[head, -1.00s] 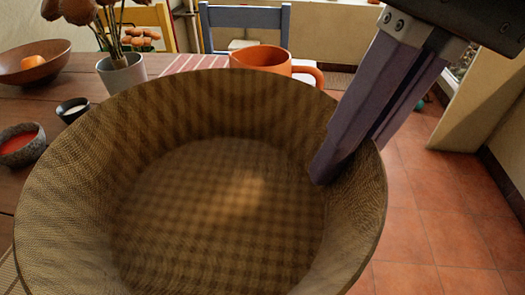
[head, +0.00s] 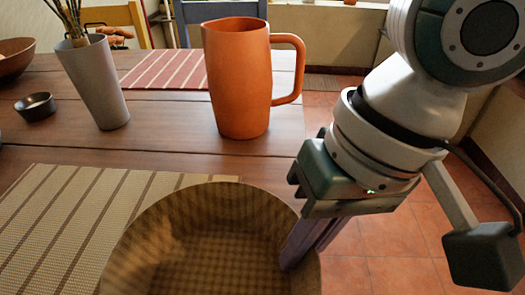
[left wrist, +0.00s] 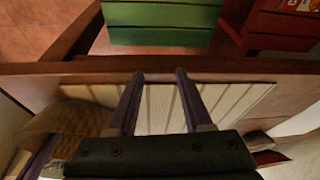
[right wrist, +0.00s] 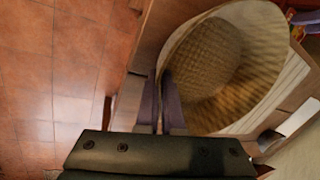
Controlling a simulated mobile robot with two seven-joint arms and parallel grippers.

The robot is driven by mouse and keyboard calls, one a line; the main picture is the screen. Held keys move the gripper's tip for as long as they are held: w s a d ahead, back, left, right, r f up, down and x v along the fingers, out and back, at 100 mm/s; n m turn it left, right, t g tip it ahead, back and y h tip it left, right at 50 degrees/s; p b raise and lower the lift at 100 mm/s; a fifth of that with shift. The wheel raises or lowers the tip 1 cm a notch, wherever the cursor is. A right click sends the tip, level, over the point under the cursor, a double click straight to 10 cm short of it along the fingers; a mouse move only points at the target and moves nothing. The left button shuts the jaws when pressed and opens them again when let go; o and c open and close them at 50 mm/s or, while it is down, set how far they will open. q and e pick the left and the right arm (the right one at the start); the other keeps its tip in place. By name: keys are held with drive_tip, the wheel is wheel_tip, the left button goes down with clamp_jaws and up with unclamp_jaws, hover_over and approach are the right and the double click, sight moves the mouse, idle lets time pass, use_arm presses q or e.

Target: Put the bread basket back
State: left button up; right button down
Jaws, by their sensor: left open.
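The woven bread basket (head: 165,235) is at the bottom of the head view, cut off by the lower edge, and its visible inside is empty. My right gripper (head: 292,258) has its fingers on the basket's right rim. In the right wrist view, the fingers (right wrist: 163,78) are close together with the basket's wall (right wrist: 225,60) between them. The basket also shows at the left of the left wrist view (left wrist: 68,122). My left gripper (left wrist: 160,75) is open and empty, above the table edge and a striped placemat. I cannot tell whether the basket touches the table.
The striped placemat (head: 60,225) lies left of the basket on the wooden table (head: 165,150). An orange pitcher (head: 238,85), a grey vase (head: 95,85) and a small dark bowl (head: 37,105) stand behind. A green chair (left wrist: 160,20) stands by the table edge.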

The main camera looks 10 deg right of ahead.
drive_tip(key=shift+f, duration=0.15)
drive_tip(key=c, duration=1.1)
unclamp_jaws()
drive_tip(key=shift+o, duration=0.2)
drive_tip(key=p+v, duration=0.5)
drive_tip(key=v, duration=0.7)
drive_tip(key=s+a+f+n+t+y, duration=0.2)
drive_tip(key=a+f+n+t, duration=0.1)
drive_tip(key=a+f, duration=0.15)
drive_tip(key=s+d+f+h, duration=0.2)
drive_tip(key=s+d, duration=0.1)
drive_tip(key=d, duration=0.2)
drive_tip(key=s+d+f+m+h, duration=0.1)
drive_tip(key=s+d+h, duration=0.2)
drive_tip(key=d, duration=0.3)
drive_tip(key=shift+s+f, duration=0.4)
drive_tip(key=shift+s, duration=0.05)
